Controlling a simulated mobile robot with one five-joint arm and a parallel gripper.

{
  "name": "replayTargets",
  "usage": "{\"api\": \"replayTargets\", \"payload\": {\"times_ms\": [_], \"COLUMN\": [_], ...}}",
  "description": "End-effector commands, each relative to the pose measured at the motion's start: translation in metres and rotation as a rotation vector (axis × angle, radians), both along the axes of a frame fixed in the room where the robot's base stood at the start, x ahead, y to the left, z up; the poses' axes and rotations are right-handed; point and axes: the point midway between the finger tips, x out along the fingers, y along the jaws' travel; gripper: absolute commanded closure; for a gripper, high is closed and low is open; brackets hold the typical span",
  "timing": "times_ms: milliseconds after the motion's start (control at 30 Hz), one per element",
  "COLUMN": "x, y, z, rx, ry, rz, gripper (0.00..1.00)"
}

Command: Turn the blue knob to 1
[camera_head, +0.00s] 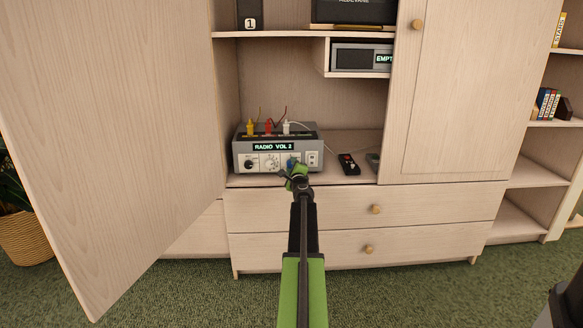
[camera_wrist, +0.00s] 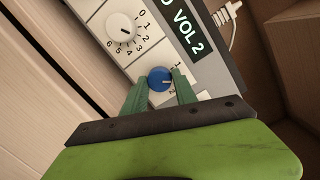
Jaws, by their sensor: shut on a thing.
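The blue knob (camera_wrist: 159,79) is on the front panel of a grey radio box (camera_head: 235,160) inside the open cabinet. In the wrist view my gripper (camera_wrist: 159,88) has its two green fingers on either side of the blue knob, shut on it. The knob's marks 1 and 2 show beside it; its white pointer line lies toward the side with these marks, but I cannot tell exactly which one it meets. The box's display (camera_head: 273,146) reads "RADIO VOL 2". In the head view my gripper (camera_head: 298,172) partly covers the blue knob.
A white dial (camera_wrist: 121,27) with several numbers sits beside the blue knob. Yellow, red and white plugs (camera_head: 268,127) stand on the box. A black remote (camera_head: 348,164) lies to its right. The open cabinet door (camera_head: 110,130) stands at the left; drawers (camera_head: 330,206) are below.

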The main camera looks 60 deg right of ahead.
Motion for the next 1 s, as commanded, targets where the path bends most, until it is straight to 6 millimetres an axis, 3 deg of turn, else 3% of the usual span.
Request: {"api": "replayTargets", "payload": {"times_ms": [600, 1000], "x": [0.0001, -0.0004], "y": [-0.0019, -0.0022], "z": [0.0024, 0.0022], "rx": [-0.281, -0.356], "ry": [0.393, 0.497], "rz": [-0.004, -0.007], "gripper": [1.0, 1.0]}}
